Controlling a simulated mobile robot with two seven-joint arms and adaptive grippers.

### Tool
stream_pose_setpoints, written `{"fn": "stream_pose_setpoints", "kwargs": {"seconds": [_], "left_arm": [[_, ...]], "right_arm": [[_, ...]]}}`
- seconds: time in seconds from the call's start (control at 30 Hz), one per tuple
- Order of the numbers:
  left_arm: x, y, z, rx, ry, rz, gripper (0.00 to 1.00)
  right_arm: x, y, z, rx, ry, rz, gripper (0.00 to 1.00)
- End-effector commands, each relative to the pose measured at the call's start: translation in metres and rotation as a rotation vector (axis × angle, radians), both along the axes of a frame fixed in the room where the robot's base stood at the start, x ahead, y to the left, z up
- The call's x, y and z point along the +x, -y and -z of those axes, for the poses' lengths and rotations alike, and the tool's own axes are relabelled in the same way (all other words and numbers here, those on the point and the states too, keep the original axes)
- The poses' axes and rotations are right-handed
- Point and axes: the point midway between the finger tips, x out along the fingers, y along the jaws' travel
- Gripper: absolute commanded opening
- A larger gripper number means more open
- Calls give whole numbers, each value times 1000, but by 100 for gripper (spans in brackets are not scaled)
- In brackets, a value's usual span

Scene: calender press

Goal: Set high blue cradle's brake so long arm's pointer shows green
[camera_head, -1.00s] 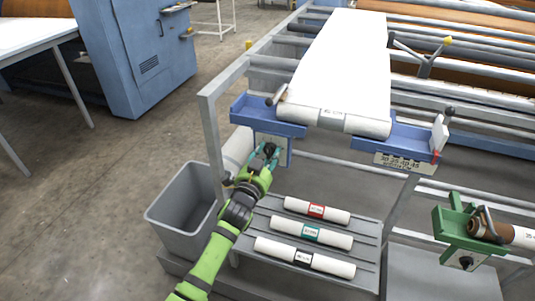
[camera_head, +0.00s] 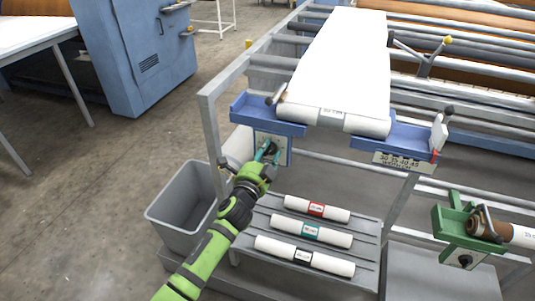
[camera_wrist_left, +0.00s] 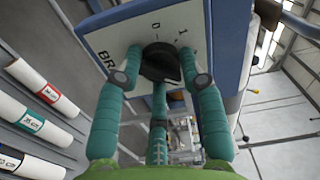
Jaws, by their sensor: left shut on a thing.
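The high blue cradle (camera_head: 268,112) holds a white roll (camera_head: 333,122) whose web runs up and back over the frame. Its brake panel, a white plate (camera_head: 287,150) with a dark knob, hangs below the cradle's left end. In the left wrist view the knob (camera_wrist_left: 160,62) sits on the plate marked with 0 and 1 and part of a word starting "BR". My left gripper (camera_head: 268,152) is shut on the knob, its teal fingers on both sides of it. The scale plate (camera_head: 404,162) with numbers is under the cradle's right end; the pointer's reading is too small to tell. My right gripper is not in view.
A rack below holds several white rolls with coloured labels (camera_head: 311,232). A grey bin (camera_head: 180,212) stands left of it. A green cradle (camera_head: 455,225) with a brown-cored roll is at the lower right. Grey frame posts (camera_head: 212,140) stand close to my left arm.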

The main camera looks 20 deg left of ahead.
Motion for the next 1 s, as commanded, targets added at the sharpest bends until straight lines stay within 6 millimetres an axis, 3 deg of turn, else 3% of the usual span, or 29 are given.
{"fn": "stream_pose_setpoints", "kwargs": {"seconds": [0.57, 0.6, 0.63, 1.0], "left_arm": [[0, -3, 3, 29, -6, -8, 7], [0, -3, 2, 29, -6, -8, 55], [0, -3, 2, 29, -5, -7, 63], [-2, -1, 0, 27, 0, -2, 63]], "right_arm": [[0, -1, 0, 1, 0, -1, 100], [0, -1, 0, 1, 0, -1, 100], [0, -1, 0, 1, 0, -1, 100], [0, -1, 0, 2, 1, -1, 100]]}}
